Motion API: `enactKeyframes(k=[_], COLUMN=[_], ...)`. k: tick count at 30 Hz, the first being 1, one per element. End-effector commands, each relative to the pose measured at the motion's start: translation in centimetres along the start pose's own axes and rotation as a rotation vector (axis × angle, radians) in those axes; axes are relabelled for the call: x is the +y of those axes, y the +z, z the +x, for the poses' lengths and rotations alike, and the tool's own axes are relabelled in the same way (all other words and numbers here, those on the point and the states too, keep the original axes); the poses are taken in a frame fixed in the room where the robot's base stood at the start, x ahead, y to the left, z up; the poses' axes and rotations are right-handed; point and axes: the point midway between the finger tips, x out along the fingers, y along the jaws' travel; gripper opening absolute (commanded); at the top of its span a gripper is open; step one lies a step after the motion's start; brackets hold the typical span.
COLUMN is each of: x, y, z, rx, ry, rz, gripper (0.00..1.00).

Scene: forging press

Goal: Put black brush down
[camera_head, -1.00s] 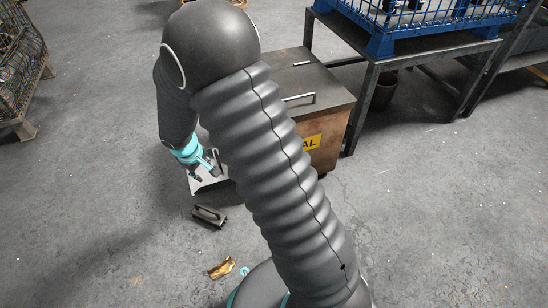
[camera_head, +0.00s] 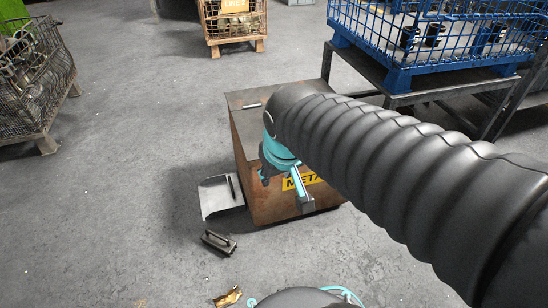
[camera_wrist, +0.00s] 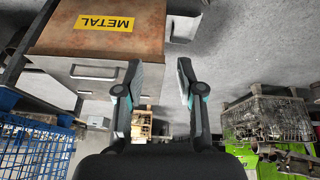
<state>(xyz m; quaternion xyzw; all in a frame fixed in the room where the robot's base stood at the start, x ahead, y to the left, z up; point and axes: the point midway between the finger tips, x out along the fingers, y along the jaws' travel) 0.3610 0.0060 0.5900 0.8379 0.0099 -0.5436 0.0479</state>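The black brush (camera_head: 218,242) lies on the grey floor, in front of the dustpan and left of the rusty METAL box. Nothing touches it from above. My gripper (camera_head: 285,192) is in front of the box, to the right of the dustpan and apart from the brush. In the wrist view my gripper (camera_wrist: 160,76) has its fingers spread with nothing between them. The brush is not seen in the wrist view.
The METAL box (camera_head: 240,150) has a lid with a handle and stands close to my gripper. A crumpled brass-coloured scrap (camera_head: 228,296) lies on the floor. A blue wire crate (camera_head: 400,75) stands on a dark table at the right.

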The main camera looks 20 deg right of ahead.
Motion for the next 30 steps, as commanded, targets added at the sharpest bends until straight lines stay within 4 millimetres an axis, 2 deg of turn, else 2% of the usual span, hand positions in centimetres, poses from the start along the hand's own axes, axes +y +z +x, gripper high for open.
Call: enactKeyframes(k=[1, 6, 12, 23, 26, 30], x=[0.2, 0.4, 0.3, 0.3, 0.4, 0.6], y=[1.1, 3.9, 5.4, 5.3, 4.8, 3.6], z=[-1.1, -3.2, -4.0, -4.3, -5.5, -8.1], rx=[0.02, 0.056, 0.072, 0.072, 0.072, 0.072], ry=[-0.004, -0.021, -0.031, -0.032, -0.032, -0.032], rz=[0.022, 0.07, 0.092, 0.093, 0.092, 0.092], gripper=[0.38, 0.38, 0.38, 0.38, 0.38, 0.38])
